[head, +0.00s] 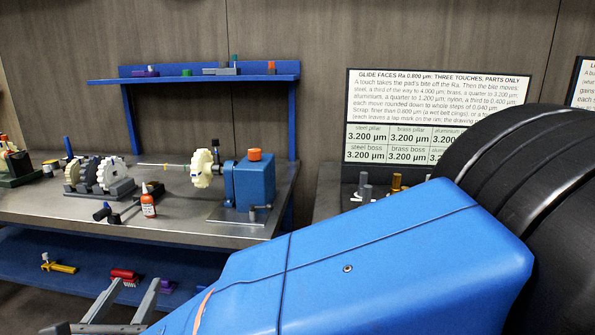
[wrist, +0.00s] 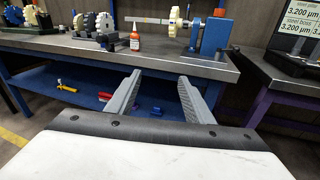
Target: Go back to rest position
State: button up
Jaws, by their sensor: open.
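My gripper (wrist: 153,95) is open and empty in the wrist view, its two grey ridged fingers well apart in front of the workbench. In the head view its grey fingers (head: 125,302) show at the lower left, in front of the blue lower shelf. My blue arm fills the lower right of the head view and hides part of the bench on the right. No object is between the fingers.
The metal workbench (head: 150,225) carries a blue machine (head: 254,183), cream gears (head: 201,168) and an orange-labelled bottle (head: 148,206). The blue lower shelf (head: 200,262) holds a red brush (head: 125,275) and a yellow tool (head: 60,267). A second bench (wrist: 285,75) with a sign stands right.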

jog(key=w+d+f+m+g+h, duration=0.1)
jog(key=w+d+m+g+h, duration=0.3)
jog(key=d, duration=0.9)
jog(key=w+d+f+m+g+h, duration=0.15)
jog(key=w+d+m, duration=0.5)
jog(key=d, duration=0.75)
jog(key=w+d+m+g+h, duration=0.3)
jog(key=w+d+m, duration=0.15)
jog(key=d, duration=0.85)
jog(key=s+d+f+m+g, duration=0.2)
jog(key=s+d+m, duration=0.1)
jog(key=d+m, duration=0.3)
jog(key=s+d+f+m+g, duration=0.1)
jog(key=s+d+m+g, duration=0.15)
jog(key=d, duration=0.65)
jog(key=s+d+f+m+y, duration=0.1)
jog(key=s+d+m+y, duration=0.1)
jog(key=s+m, duration=0.4)
jog(key=s+d+f+m+t+y, duration=0.1)
jog(key=s+d+f+m+y, duration=0.1)
jog(key=s+m, duration=0.4)
jog(key=shift+s+d+m+y, duration=0.25)
jog(key=shift+d+m+y, duration=0.4)
jog(key=shift+d+m, duration=0.35)
